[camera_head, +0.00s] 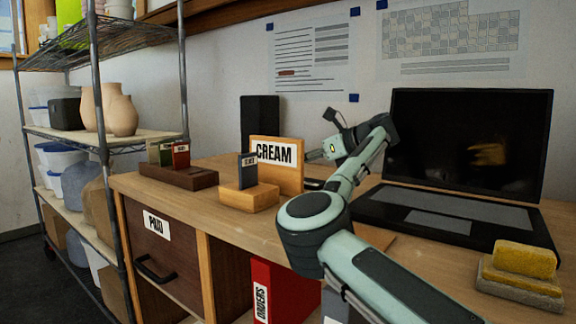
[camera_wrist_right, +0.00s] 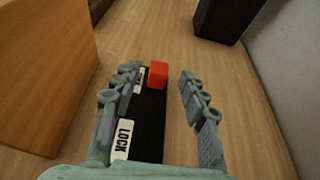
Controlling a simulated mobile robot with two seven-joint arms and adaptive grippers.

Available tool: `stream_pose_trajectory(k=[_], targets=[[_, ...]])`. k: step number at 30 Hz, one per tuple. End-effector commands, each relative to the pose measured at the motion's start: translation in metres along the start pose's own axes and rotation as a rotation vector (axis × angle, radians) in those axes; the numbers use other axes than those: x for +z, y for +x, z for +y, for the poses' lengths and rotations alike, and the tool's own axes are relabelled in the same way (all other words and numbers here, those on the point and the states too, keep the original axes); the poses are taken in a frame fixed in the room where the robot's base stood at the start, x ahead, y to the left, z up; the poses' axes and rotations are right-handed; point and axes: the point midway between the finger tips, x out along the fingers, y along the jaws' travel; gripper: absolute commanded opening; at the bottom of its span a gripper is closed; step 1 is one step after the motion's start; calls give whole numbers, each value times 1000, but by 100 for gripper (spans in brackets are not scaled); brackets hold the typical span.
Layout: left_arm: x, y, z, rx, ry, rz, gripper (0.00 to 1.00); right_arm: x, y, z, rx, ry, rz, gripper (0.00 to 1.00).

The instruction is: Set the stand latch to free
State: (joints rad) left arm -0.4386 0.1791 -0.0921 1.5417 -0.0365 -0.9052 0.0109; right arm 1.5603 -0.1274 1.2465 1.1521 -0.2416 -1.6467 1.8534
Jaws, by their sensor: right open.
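The latch shows in the right wrist view as a black strip (camera_wrist_right: 151,105) on the wooden tabletop, with a red block-shaped knob (camera_wrist_right: 158,74) near its far end. A white LOCK label (camera_wrist_right: 123,138) lies at the near end. A second white label beside the knob is partly hidden by a finger, and its word cannot be read. My right gripper (camera_wrist_right: 161,82) is open, its fingers apart on either side of the strip, with the knob between or just beyond the tips. In the head view my right arm (camera_head: 345,185) reaches behind the CREAM board (camera_head: 275,152). My left gripper is out of view.
The wooden board stands close on the left in the wrist view (camera_wrist_right: 45,75); a black box (camera_wrist_right: 228,18) stands beyond. A small block holder (camera_head: 248,197) stands before the board. A laptop (camera_head: 470,140) and a yellow sponge (camera_head: 525,259) are at right.

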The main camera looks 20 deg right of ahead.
Motion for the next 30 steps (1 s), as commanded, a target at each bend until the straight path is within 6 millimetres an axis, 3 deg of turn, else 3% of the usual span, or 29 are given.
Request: stream_pose_trajectory(k=[6,12,30], targets=[[0,0,0,0,-1,0,40,1,-46,0,-3,-1,-2,43],[-1,0,0,0,-1,0,40,1,-68,0,-1,-1,-1,43],[-1,0,0,0,-1,1,40,1,-72,0,0,-1,-1,43]])
